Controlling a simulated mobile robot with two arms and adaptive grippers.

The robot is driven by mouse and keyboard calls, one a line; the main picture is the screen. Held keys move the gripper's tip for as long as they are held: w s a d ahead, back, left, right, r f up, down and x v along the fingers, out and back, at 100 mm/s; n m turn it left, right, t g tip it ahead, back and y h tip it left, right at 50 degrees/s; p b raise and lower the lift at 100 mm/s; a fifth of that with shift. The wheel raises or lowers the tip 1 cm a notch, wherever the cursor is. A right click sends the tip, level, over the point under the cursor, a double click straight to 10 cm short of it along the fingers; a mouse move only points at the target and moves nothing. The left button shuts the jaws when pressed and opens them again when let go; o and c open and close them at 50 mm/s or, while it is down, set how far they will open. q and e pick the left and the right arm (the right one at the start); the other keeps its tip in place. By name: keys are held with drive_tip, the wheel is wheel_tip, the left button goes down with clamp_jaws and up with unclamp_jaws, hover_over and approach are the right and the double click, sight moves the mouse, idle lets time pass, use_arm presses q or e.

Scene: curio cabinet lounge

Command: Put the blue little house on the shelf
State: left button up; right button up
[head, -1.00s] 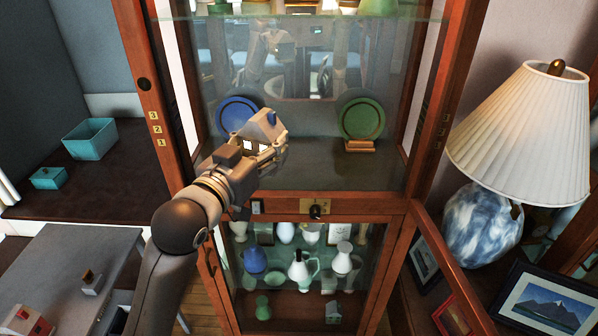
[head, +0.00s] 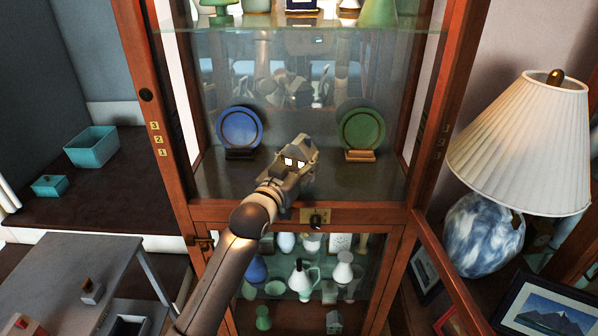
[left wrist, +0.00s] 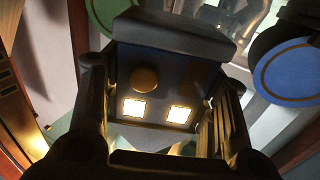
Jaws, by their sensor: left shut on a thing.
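My left gripper (head: 290,182) is shut on the little house (head: 301,150), inside the open upper part of the cabinet. In the left wrist view the house (left wrist: 165,85) has a dark bluish front, two lit windows, a round orange spot and a dark roof. It sits between the fingers. In the head view it is over the shelf (head: 335,183), in front of the gap between a blue plate (head: 238,128) and a green plate (head: 361,130). I cannot tell whether it touches the shelf. My right gripper is not in view.
The plates stand on small wooden stands at the back. A glass shelf (head: 290,38) with vases is above. Vases fill the lower cabinet. A white-shaded lamp (head: 525,140) stands right. More small houses (head: 92,290) are on the grey table at left. Bare shelf lies right of the house.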

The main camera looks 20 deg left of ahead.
use_arm(q)
drive_tip(key=shift+f, duration=1.45)
drive_tip(key=shift+f, duration=0.2)
drive_tip(key=o, duration=1.2)
drive_tip(key=shift+o, duration=0.2)
drive_tip(key=shift+r, duration=0.2)
drive_tip(key=shift+s+f, duration=0.15)
drive_tip(key=shift+s, duration=0.15)
drive_tip(key=s+a, duration=0.1)
drive_tip(key=s, duration=1)
drive_tip(key=shift+s+a+b, duration=0.2)
drive_tip(key=shift+a+b, duration=0.05)
drive_tip(key=shift+b, duration=0.05)
